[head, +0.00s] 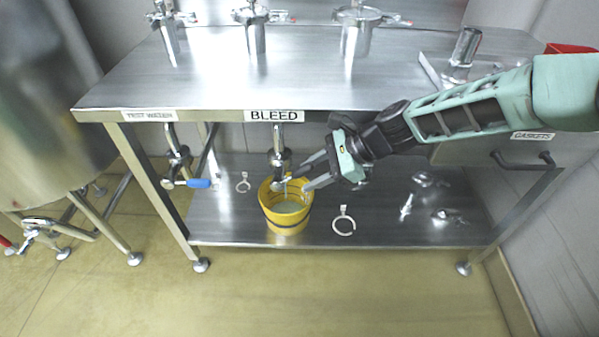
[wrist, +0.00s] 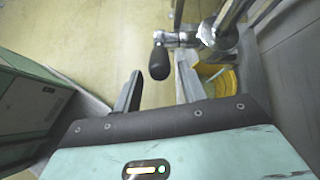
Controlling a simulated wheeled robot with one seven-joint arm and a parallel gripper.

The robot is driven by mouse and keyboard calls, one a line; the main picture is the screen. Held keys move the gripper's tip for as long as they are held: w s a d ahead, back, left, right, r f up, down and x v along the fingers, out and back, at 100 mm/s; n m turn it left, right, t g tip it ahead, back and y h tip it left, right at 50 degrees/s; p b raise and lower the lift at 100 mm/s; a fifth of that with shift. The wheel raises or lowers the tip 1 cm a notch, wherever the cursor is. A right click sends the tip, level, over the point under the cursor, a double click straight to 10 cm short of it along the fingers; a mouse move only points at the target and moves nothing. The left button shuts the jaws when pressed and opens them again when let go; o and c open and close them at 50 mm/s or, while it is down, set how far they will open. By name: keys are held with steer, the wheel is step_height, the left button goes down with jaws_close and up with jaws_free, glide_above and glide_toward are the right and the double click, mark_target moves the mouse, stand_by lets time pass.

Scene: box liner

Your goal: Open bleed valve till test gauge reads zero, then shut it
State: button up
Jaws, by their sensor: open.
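The bleed valve (head: 280,157) hangs under the bench below the BLEED label (head: 275,115), above the yellow bucket (head: 287,222). It also shows in the wrist view as metal pipework (wrist: 218,36) with a black-ended handle (wrist: 159,62). My gripper (head: 303,176) is open beside the valve, its fingers pointing left just above the bucket. In the wrist view, the black handle end appears between my fingertips (wrist: 158,74); I cannot tell whether it is touched. No gauge dial is readable in either view.
A blue-handled valve (head: 198,183) hangs at left under the test water label (head: 149,115). The lower shelf (head: 385,225) holds ring clamps (head: 344,221) and loose fittings (head: 440,216). A steel tank (head: 40,110) stands at far left. The front floor is clear.

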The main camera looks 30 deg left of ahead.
steer(key=w+d, duration=0.5)
steer(key=d, duration=0.3)
